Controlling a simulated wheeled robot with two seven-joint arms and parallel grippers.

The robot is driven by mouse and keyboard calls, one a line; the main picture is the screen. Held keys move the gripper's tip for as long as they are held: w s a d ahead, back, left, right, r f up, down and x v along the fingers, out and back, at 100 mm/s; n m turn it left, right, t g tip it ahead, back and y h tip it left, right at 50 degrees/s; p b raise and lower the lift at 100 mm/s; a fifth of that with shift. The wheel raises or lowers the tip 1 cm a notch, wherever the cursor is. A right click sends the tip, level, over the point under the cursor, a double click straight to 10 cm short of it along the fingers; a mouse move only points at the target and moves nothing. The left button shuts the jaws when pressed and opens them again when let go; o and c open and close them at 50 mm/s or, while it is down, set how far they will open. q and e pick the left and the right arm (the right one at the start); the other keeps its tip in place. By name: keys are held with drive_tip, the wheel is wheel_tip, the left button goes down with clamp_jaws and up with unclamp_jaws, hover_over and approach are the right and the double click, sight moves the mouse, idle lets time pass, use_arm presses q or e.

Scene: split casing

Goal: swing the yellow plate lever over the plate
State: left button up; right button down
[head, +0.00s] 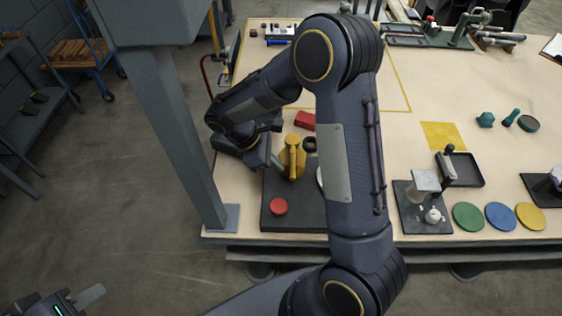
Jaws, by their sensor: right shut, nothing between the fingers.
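The yellow plate lever (292,157) stands on a dark base plate (294,219) near the table's front left edge. A red round part (279,206) sits on the base's front left. A pale round part (320,179) shows only as a sliver, mostly hidden behind my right arm. My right gripper (276,163) is shut and empty, just left of the yellow lever. I cannot tell whether it touches the lever. My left gripper (82,301) is low at the bottom left, off the table and only partly in view; its opening cannot be made out.
A red block (305,120) and a dark ring (309,144) lie behind the lever. Right of my arm are a dark fixture (410,220), a black tray (466,170) and green, blue and yellow discs (500,216).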

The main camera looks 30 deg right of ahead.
sight(290, 173)
drive_tip(key=shift+s+d+f, duration=0.4)
drive_tip(key=shift+d, duration=0.2)
drive_tip(key=shift+s+d+n+t, duration=0.3)
drive_tip(key=shift+s+n, duration=0.05)
drive_tip(key=shift+n, duration=0.35)
drive_tip(key=shift+s+d+n+t+h+b, duration=0.2)
drive_tip(key=shift+s+d+n+t+b, duration=0.15)
drive_tip(key=shift+n, duration=0.25)
drive_tip(key=shift+s+d+n+t+h+b, duration=0.25)
drive_tip(key=shift+n+t, duration=0.1)
drive_tip(key=shift+n, duration=0.25)
drive_tip(key=d+n+t+y+b, duration=0.1)
drive_tip(key=d+n+t, duration=0.4)
drive_tip(key=n, duration=0.5)
drive_tip(key=shift+s+d+b, duration=0.45)
drive_tip(key=shift+d+b, duration=0.1)
drive_tip(key=shift+d, duration=0.35)
drive_tip(key=shift+r, duration=0.1)
